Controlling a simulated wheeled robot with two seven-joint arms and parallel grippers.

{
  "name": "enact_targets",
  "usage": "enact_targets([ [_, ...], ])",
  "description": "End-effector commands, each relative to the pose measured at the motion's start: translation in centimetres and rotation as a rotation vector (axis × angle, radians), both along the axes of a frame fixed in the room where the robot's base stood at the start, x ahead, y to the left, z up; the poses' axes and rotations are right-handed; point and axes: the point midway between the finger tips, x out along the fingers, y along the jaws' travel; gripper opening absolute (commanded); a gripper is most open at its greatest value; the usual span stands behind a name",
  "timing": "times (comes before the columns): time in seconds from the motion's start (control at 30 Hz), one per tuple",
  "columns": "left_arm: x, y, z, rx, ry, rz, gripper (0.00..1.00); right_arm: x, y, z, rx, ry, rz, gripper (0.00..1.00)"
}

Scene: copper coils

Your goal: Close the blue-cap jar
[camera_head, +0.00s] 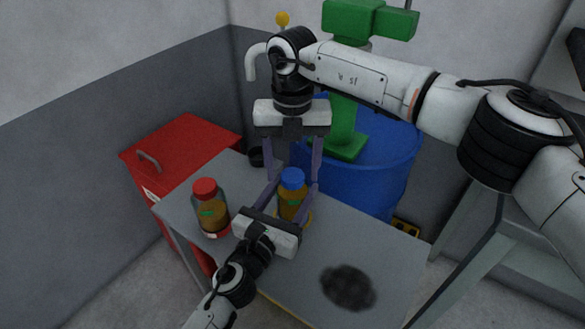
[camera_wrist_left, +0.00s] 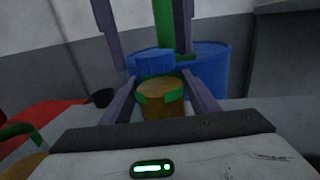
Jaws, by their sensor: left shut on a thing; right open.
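The blue-cap jar stands on the grey table; its amber body (camera_head: 291,208) shows in the head view and in the left wrist view (camera_wrist_left: 164,108). Its blue cap (camera_head: 292,178) is on top and looks slightly tilted and offset to the left in the left wrist view (camera_wrist_left: 153,63); I cannot tell whether it is fully seated. My left gripper (camera_head: 293,198) is shut on the jar body, its fingers on either side. My right gripper (camera_head: 298,172) points down from above, open, with its fingers on either side of the cap, apart from it in the left wrist view.
A red-capped jar (camera_head: 208,211) stands left on the table (camera_head: 238,272). A small black cup (camera_head: 256,157) is at the back. A red cabinet (camera_head: 176,145) is at the left, a blue barrel (camera_head: 385,160) behind. A dark patch (camera_head: 347,287) marks the clear right side.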

Motion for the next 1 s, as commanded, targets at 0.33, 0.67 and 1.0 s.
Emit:
enact_targets([
  [0.33, 0.0, 0.0, -0.1, 0.001, 0.0, 0.001, 0.0, 0.1, 0.0, 7.1, 0.001, -0.005, -0.001, 0.59],
  [0.67, 0.0, 0.0, -0.1, 0.001, 0.0, 0.001, 0.0, 0.0, 0.0, 11.1, 0.0, -0.001, -0.001, 0.59],
  [1.0, 0.0, 0.0, -0.1, 0.001, 0.0, 0.001, 0.58, 0.0, 0.0, 11.3, 0.0, -0.001, -0.001, 0.59],
])
